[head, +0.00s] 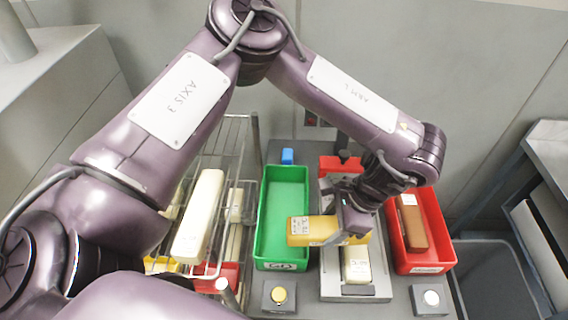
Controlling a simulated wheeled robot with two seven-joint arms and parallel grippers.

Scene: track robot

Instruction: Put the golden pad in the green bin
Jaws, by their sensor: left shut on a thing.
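The golden pad (312,230) is a yellow block with a white label. My left gripper (350,222) is shut on it. The pad's left end reaches over the right wall of the green bin (284,196), and its right part is behind the gripper. The green bin stands left of the gripper, and its visible floor is bare. My right gripper is not in view.
A red bin (440,244) with a brown block (411,226) stands at the right. A cream block (356,264) lies on a grey plate (330,285) below the gripper. A wire rack (240,140) with a pale bar (198,216) stands left.

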